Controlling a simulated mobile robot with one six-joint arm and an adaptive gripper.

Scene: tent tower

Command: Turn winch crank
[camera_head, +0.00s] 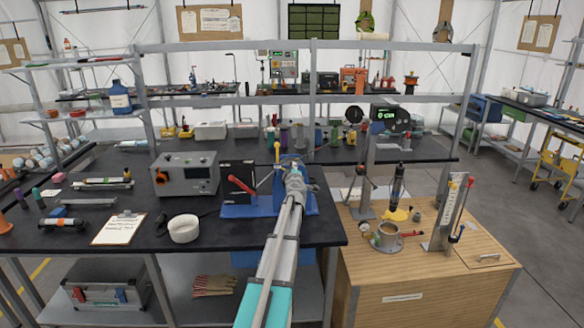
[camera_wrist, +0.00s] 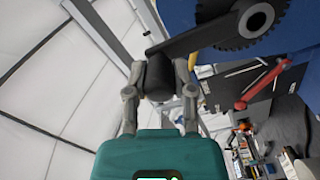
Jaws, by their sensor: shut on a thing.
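The blue winch (camera_head: 240,211) stands on the black bench in the head view, partly hidden behind my arm. In the wrist view its dark toothed gear (camera_wrist: 240,25) sits against a blue housing (camera_wrist: 285,40). A black crank arm (camera_wrist: 200,36) runs from the gear to a dark cylindrical crank handle (camera_wrist: 160,78). My gripper (camera_wrist: 159,85) is shut on this handle, with one finger on each side. In the head view my gripper (camera_head: 294,172) is at the winch's upper right, and the crank handle is hard to make out there.
A red-handled lever (camera_head: 240,185) and a yellow-knobbed lever (camera_head: 277,152) stand close by my gripper. A grey instrument box (camera_head: 186,174), a white tape roll (camera_head: 184,229) and a clipboard (camera_head: 118,229) are to the left. A wooden cabinet (camera_head: 430,270) with fixtures stands to the right.

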